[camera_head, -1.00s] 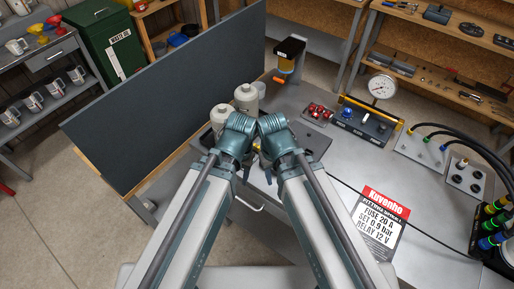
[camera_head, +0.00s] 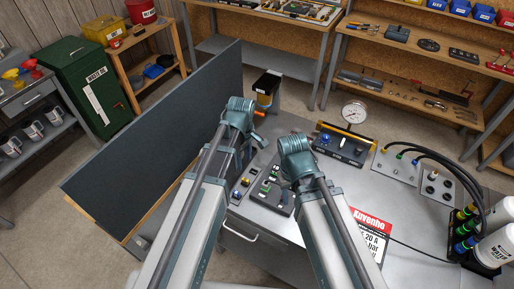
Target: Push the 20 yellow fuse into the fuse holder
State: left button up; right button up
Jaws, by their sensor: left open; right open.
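A dark block with green parts (camera_head: 268,188) lies on the grey bench between my two arms. A smaller dark block with yellow and blue spots (camera_head: 240,188) lies to its left. I cannot tell which one is the fuse holder, and I cannot make out the yellow fuse. My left gripper (camera_head: 242,160) is mostly hidden behind its own wrist, above the bench's left part. My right gripper (camera_head: 286,192) is largely hidden behind its wrist, close to the green-topped block. Both are open, and I see nothing held in either.
A dark upright board (camera_head: 150,130) borders the bench on the left. A gauge (camera_head: 355,113) stands behind a control box (camera_head: 340,146). The red-headed sign (camera_head: 371,222), hoses (camera_head: 440,158) and white canisters (camera_head: 492,250) are at right. Bare bench top (camera_head: 400,215) lies between.

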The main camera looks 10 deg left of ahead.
aim_at(246, 180)
pick_arm(q)
jog(key=shift+w+d+r+n, duration=0.1)
jog(key=shift+w+r+n, duration=0.1)
jog(key=shift+w+n, duration=0.3)
pick_arm(e)
jog(key=shift+d+r, duration=0.25)
jog(key=shift+f, duration=0.1)
pick_arm(q)
notch_tip(246, 180, down, 14)
jog(key=b, duration=1.4)
pick_arm(e)
notch_tip(246, 180, down, 14)
jog(key=shift+r, duration=0.15)
pick_arm(q)
jog(key=shift+r, duration=0.1)
grip_shut()
